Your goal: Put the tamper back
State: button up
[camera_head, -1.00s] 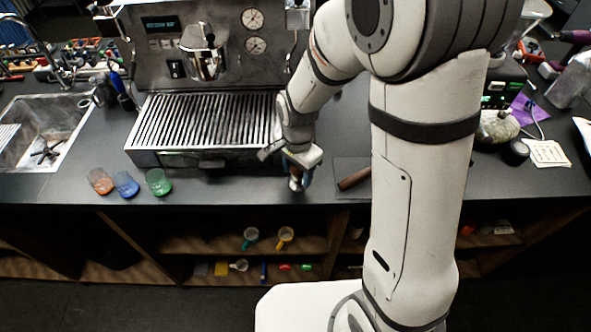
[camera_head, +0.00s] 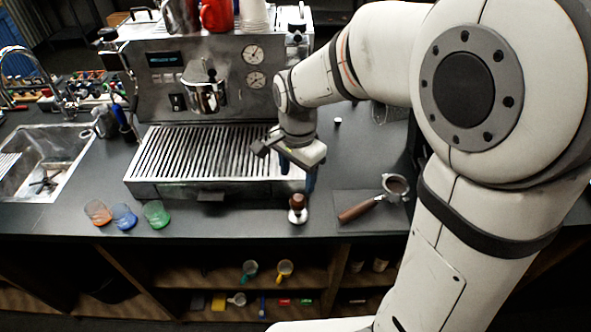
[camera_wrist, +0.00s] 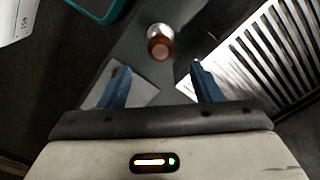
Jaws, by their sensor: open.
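The tamper (camera_head: 297,208) stands upright on the counter near its front edge, just right of the drip tray's front corner. It has a brown handle and a metal base. My gripper (camera_head: 298,178) is open and empty above and behind the tamper in the head view. In the wrist view the tamper (camera_wrist: 160,42) shows beyond the fingertips, between the two blue fingers of my gripper (camera_wrist: 160,82), and apart from them.
A portafilter (camera_head: 365,207) lies on a dark mat (camera_head: 348,196) right of the tamper. The espresso machine's drip tray (camera_head: 205,155) is to the left. Orange, blue and green cups (camera_head: 157,214) stand front left. A shelf (camera_head: 215,279) below holds small items.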

jog(key=s+d+r+n+t, duration=0.1)
jog(key=s+d+r+n, duration=0.2)
jog(key=s+d, duration=0.3)
jog(key=s+d+r+n+t, duration=0.2)
jog(key=s+d+r+n, duration=0.1)
jog(key=s+d+n, duration=0.3)
jog(key=shift+s+r, duration=0.3)
jog(key=shift+s, duration=0.05)
